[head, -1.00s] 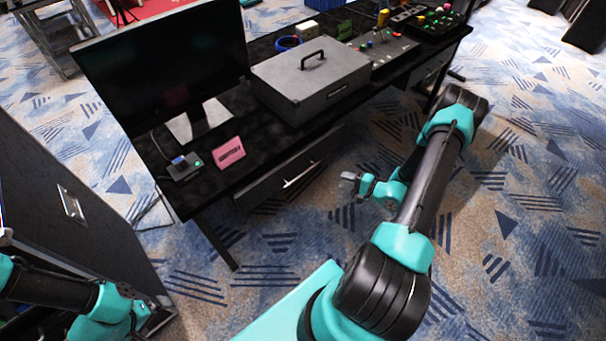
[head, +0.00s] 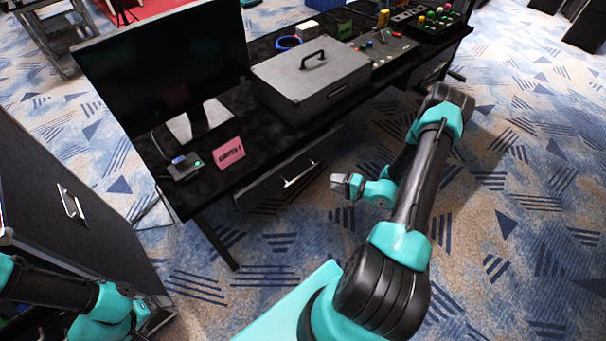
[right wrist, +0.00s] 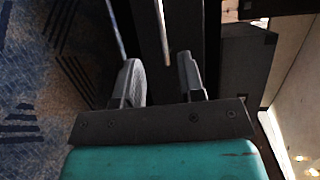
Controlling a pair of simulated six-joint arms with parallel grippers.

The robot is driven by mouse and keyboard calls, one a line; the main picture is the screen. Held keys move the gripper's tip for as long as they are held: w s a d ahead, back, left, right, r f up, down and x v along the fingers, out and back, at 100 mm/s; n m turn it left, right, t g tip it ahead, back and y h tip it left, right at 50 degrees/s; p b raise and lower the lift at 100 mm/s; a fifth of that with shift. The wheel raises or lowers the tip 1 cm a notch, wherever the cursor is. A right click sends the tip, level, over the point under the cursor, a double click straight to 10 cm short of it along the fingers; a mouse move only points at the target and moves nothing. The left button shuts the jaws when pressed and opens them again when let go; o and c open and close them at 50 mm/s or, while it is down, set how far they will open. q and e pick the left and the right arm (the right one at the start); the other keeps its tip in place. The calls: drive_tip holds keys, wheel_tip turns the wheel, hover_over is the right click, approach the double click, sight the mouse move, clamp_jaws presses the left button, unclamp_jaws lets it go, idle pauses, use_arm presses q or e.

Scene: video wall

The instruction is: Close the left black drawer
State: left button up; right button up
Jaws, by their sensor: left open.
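The left black drawer (head: 265,191) hangs under the left part of the black desk, with a silver handle (head: 302,174) on its front. It stands out somewhat from under the desktop. My right gripper (head: 342,185) is to the right of the drawer front, apart from it, over the carpet. In the right wrist view its two grey fingers (right wrist: 160,82) are apart with nothing between them. Dark panels and bright thin bars lie beyond the fingers; I cannot tell which is the handle. My left arm shows at the lower left, but its gripper fingers are not visible.
A dark cabinet (head: 50,175) stands at the left.

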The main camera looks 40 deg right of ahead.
sight(303, 173)
drive_tip(key=x, duration=1.4)
drive_tip(key=shift+f, duration=0.1)
drive_tip(key=shift+c, duration=0.3)
clamp_jaws()
